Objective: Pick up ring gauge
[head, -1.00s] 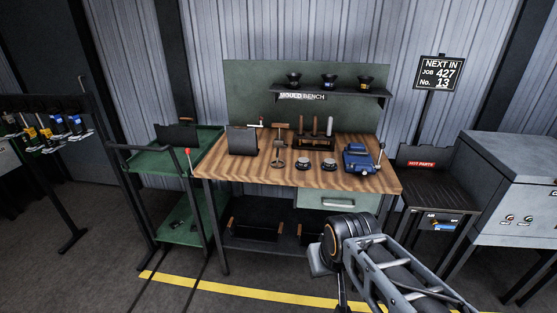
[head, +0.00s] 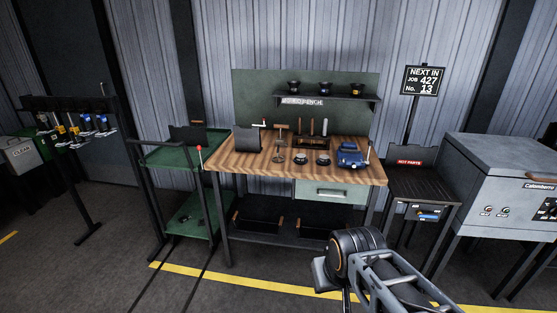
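On the wooden top of the mould bench (head: 240,165) lie small items, too small to name with certainty. A thin ring-like shape (head: 279,158) shows below a brown-headed upright tool, and two low, round dark pieces (head: 299,158) (head: 323,160) sit to its right. I cannot tell which of these is the ring gauge. Part of my arm shows at the lower right, in front of the bench and well short of its top. The fingers of my gripper cannot be made out.
A blue vise (head: 351,156) stands at the bench's right end. A green cart (head: 180,153) is left of the bench, a hot parts stand (head: 425,185) and grey oven (head: 505,180) right. A tool rack (head: 80,104) is far left. Open floor with a yellow line lies in front.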

